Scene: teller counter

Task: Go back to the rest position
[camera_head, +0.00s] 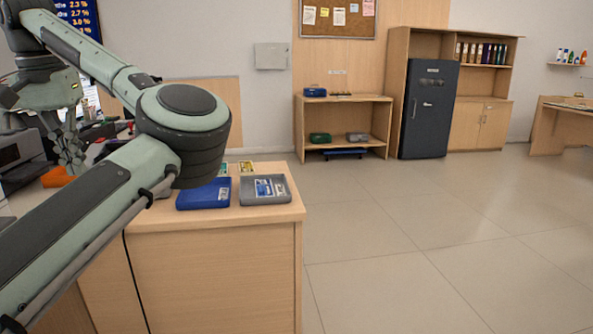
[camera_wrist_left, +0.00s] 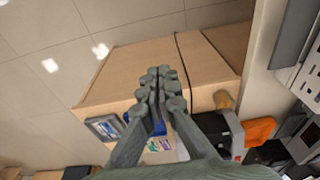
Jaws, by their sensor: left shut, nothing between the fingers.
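My left arm reaches across the left side of the head view, bent at a large elbow joint. My left gripper (camera_head: 72,150) hangs above the left part of the counter (camera_head: 215,275), partly cut off by the arm. In the left wrist view my left gripper (camera_wrist_left: 160,85) is shut with nothing between its fingers, in front of the counter's wooden side panels. My right gripper is not in view.
A blue tray (camera_head: 204,195) and a grey tray (camera_head: 265,190) lie on the counter's right end. An orange item (camera_head: 57,177) lies farther left. A shelf (camera_head: 343,104) and a dark safe (camera_head: 430,108) stand at the back. The floor (camera_head: 430,230) on the right is clear.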

